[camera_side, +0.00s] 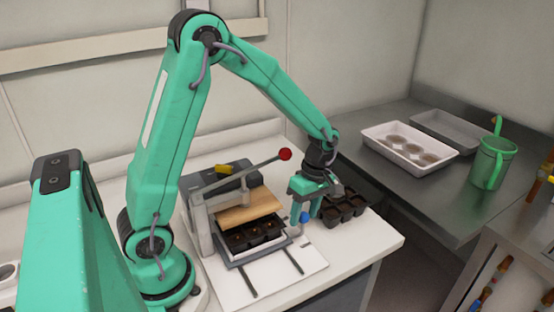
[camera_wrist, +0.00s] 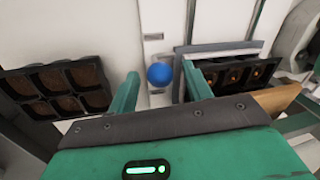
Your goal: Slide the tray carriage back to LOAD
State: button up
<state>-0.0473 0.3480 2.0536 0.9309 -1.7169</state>
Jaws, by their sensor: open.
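The tray carriage (camera_side: 262,256) is a grey frame holding a black cell tray (camera_side: 256,236) with soil. It sits at the front of the press, partly under a wooden board (camera_side: 248,207), above two dark rail slots (camera_side: 292,261). A blue knob (camera_side: 304,217) is at its right side. In the wrist view, the carriage frame (camera_wrist: 222,46) is right of the blue knob (camera_wrist: 159,74). My gripper (camera_wrist: 160,72) is open, with the knob in the gap between its fingertips; contact cannot be told. No LOAD mark is readable.
A lever with a red ball (camera_side: 285,154) rises above the press. A second black cell tray (camera_side: 344,207) stands close right of my gripper. A white tray (camera_side: 380,149) and green can (camera_side: 490,165) are on the steel bench. White counter is clear in front.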

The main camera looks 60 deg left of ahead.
grip_shut()
jog(key=shift+y, duration=0.3)
jog(key=shift+d, duration=4.6)
grip_release()
notch_tip(320, 180, up, 8)
jog(key=w, duration=0.1)
jog(key=shift+w+d, duration=0.15)
jog(key=shift+w, duration=0.05)
jog(key=shift+f, duration=0.1)
